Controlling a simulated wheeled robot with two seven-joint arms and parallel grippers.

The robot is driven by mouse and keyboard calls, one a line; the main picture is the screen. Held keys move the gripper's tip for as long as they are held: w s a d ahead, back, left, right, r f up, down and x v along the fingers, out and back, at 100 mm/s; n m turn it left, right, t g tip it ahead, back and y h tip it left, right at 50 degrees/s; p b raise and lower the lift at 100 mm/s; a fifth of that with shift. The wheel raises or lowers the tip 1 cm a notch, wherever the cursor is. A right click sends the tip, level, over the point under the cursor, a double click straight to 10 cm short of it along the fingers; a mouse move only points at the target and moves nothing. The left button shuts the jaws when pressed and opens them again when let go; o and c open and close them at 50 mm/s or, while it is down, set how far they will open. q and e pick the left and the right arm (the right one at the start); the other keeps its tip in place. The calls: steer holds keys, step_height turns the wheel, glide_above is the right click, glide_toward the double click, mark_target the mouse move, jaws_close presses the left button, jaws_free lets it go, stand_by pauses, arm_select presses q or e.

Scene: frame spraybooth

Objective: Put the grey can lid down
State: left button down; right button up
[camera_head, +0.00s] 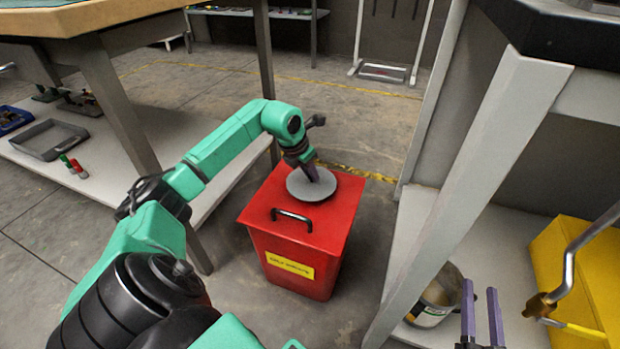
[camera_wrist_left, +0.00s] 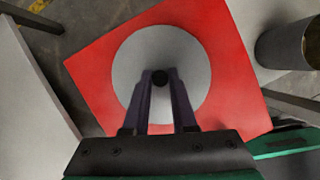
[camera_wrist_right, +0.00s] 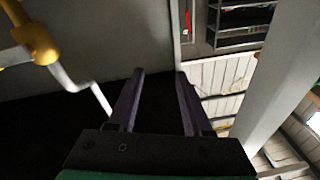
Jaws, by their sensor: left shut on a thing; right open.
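The grey can lid (camera_head: 311,187) is a round grey disc with a small dark knob. It is at the top of the red bin (camera_head: 303,231), over its red lid; I cannot tell whether it touches. My left gripper (camera_head: 314,174) is above the disc, shut on its knob. In the left wrist view the disc (camera_wrist_left: 190,60) lies flat against the red top, with the left fingertips (camera_wrist_left: 160,78) at the knob. My right gripper (camera_head: 495,315) is open and empty at the lower right, and also shows in the right wrist view (camera_wrist_right: 160,80).
The red bin has a black handle (camera_head: 292,216) and a yellow label. An open can (camera_head: 434,300) and a yellow box (camera_head: 580,275) stand at the right by a grey post (camera_head: 470,190). A bench with a low shelf (camera_head: 110,160) is at the left. Floor is clear behind the bin.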

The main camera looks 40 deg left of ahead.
arm_select(q)
steer(key=shift+f, duration=0.75)
arm_select(e)
step_height(320, 180, up, 7)
steer(key=w+t, duration=0.1)
steer(key=t, duration=0.1)
steer(key=shift+w+d+f+y, duration=0.2)
steer(key=shift+w+d+y, duration=0.1)
steer(key=shift+w+d, duration=0.05)
steer(key=shift+r, duration=0.1)
arm_select(q)
steer(key=c, duration=0.7)
jaws_free()
